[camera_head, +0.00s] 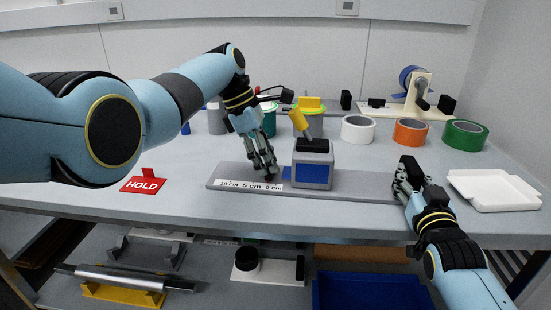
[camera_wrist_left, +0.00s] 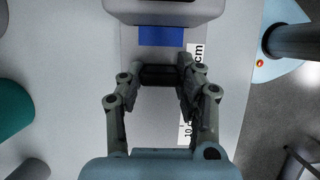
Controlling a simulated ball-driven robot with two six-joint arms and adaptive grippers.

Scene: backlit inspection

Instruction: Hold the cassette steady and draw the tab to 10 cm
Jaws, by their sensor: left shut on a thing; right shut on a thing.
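The cassette (camera_head: 312,164) is a grey block with a blue front panel on a long grey base plate (camera_head: 360,185). Its lower edge shows at the top of the left wrist view (camera_wrist_left: 165,10). A blue strip (camera_wrist_left: 161,36) comes out of its left side and ends at a dark bar-shaped tab (camera_wrist_left: 160,75). My left gripper (camera_head: 264,172) is shut on this tab, a short way left of the cassette. A white scale (camera_head: 248,186) marked 10, 5 and 0 cm runs beside the strip, partly hidden by a finger. My right gripper (camera_head: 408,178) is shut on a dark block near the plate's right end, apart from the cassette.
A red HOLD sign (camera_head: 143,185) stands at the left and a white tray (camera_head: 494,190) at the right. White (camera_head: 357,130), orange (camera_head: 410,132) and green (camera_head: 465,135) tape rolls and several tubs stand behind. The table's front edge is close.

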